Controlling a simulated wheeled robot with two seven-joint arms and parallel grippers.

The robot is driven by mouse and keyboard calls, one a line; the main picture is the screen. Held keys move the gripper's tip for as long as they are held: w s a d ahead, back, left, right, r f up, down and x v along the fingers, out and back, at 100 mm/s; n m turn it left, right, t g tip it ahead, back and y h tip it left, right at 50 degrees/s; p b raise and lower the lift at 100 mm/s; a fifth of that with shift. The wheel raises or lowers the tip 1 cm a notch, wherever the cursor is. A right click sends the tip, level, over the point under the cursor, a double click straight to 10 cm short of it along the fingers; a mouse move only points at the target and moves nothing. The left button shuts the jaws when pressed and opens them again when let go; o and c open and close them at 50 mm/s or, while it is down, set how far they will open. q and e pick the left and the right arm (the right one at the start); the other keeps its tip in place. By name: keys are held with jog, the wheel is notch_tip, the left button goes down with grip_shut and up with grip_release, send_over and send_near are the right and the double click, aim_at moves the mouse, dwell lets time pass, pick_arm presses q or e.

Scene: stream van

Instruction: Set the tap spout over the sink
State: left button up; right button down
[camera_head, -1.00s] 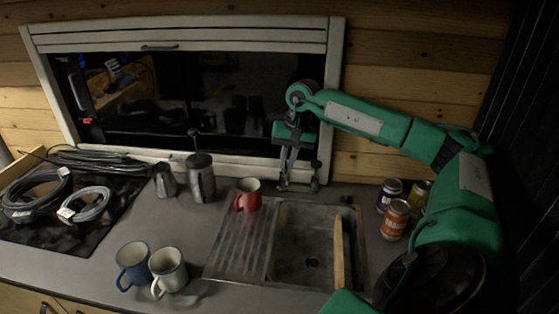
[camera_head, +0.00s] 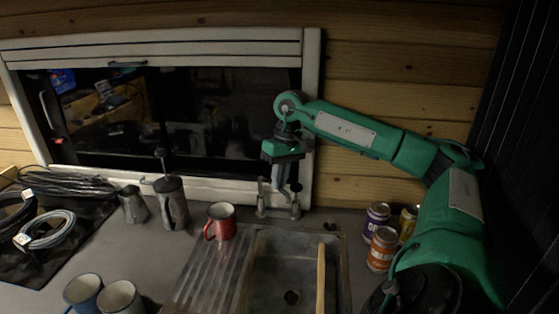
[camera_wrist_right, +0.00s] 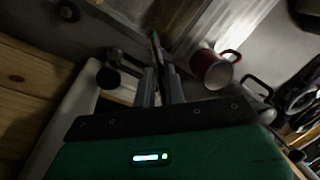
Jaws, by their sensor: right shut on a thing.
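The sink (camera_head: 275,262) is a dark grey basin with a round drain, set in the counter with a ribbed drainer on its left. The metal tap (camera_head: 295,209) stands behind the sink, in front of the window frame. My right gripper (camera_head: 279,186) reaches down at the tap and is shut on its spout; in the right wrist view the spout (camera_wrist_right: 154,45) runs out from between the two fingers (camera_wrist_right: 160,82). It points towards the drainer and sink edge there. The exact grip is small and partly hidden in the head view. My left gripper is out of view.
A red mug (camera_head: 221,222) stands at the drainer's back edge, left of the tap. Cans (camera_head: 381,248) stand right of the sink.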

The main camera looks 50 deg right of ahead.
jog(key=shift+d+r, duration=0.1)
jog(key=c, duration=1.5)
grip_release()
jog(key=r, duration=0.2)
jog(key=d+r, duration=0.1)
jog(key=r, duration=0.4)
jog(key=shift+s+d+r, duration=0.1)
jog(key=shift+s+d, duration=0.05)
jog(key=shift+d, duration=0.1)
